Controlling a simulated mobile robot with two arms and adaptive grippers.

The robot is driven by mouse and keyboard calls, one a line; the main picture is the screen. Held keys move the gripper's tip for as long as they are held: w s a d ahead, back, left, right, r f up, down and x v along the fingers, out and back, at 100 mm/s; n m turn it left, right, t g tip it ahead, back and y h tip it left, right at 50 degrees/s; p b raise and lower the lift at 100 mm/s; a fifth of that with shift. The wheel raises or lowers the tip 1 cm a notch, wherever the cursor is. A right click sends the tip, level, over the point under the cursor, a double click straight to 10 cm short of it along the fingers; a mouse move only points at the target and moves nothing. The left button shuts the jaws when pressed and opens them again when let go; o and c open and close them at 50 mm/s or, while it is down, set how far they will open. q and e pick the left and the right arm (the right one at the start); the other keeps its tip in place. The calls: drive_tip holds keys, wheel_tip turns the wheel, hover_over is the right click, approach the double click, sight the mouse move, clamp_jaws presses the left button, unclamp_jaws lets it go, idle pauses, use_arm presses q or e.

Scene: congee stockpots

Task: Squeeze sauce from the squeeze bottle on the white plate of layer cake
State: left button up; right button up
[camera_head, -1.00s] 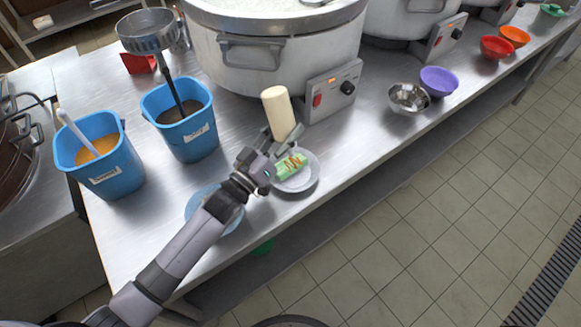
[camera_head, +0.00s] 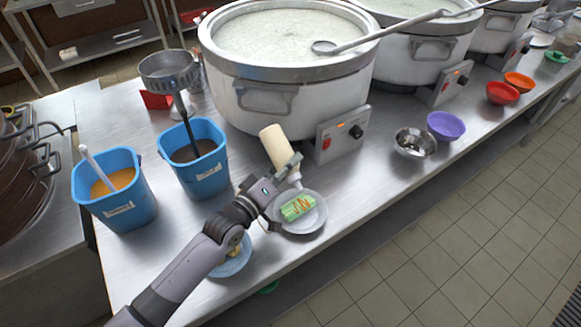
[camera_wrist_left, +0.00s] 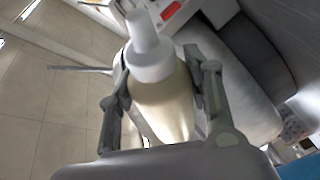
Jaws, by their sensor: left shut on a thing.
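My left gripper (camera_head: 287,172) is shut on the squeeze bottle (camera_head: 273,143), cream-coloured with a white nozzle. The bottle is tilted, its nozzle pointing down to the right over the white plate (camera_head: 313,226). The bottle and its nozzle (camera_wrist_left: 148,50) also show in the left wrist view, between the two fingers (camera_wrist_left: 164,95). A green layer cake (camera_head: 297,207) with orange-brown sauce lines on top lies on the white plate. The nozzle tip is close above the cake's far side; whether they touch I cannot tell. My right gripper is not in view.
A blue plate (camera_head: 236,264) with a yellowish piece is partly hidden by my left arm. Blue tubs (camera_head: 127,212) stand to the left, large stockpots (camera_head: 285,85) behind. A metal bowl (camera_head: 414,143) and coloured bowls are to the right.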

use_arm(q)
drive_tip(key=n+p, duration=0.1)
drive_tip(key=n+g+p, duration=0.1)
drive_tip(key=n, duration=0.1)
drive_tip(key=r+n+p, duration=0.1)
drive_tip(key=p, duration=0.1)
drive_tip(key=shift+w+a+r+n+g+y, duration=0.1)
drive_tip(key=shift+w+a+n+g+y, duration=0.1)
drive_tip(key=shift+w+n+g+y, duration=0.15)
drive_tip(key=shift+w+a+n+g+p, duration=0.1)
drive_tip(key=shift+n+g+p, duration=0.3)
drive_tip(key=shift+n, duration=0.35)
drive_tip(key=s+d+r+n+g+p, duration=0.1)
drive_tip(key=p, duration=0.1)
drive_tip(key=s+r+n+g+h+p, duration=0.1)
drive_tip(key=n+p, duration=0.1)
drive_tip(key=s+d+r+n+g+p, duration=0.1)
drive_tip(key=n+p, duration=0.1)
drive_tip(key=shift+s+d, duration=0.35)
wheel_tip(320, 180, up, 12)
drive_tip(key=s+d+n+g+h+p, duration=0.1)
drive_tip(key=s+n+g+h+p, duration=0.1)
drive_tip(key=n+p, duration=0.5)
drive_tip(key=shift+d+r+g+h+p, duration=0.2)
drive_tip(key=shift+g+h+p, duration=0.2)
drive_tip(key=shift+g+h, duration=0.3)
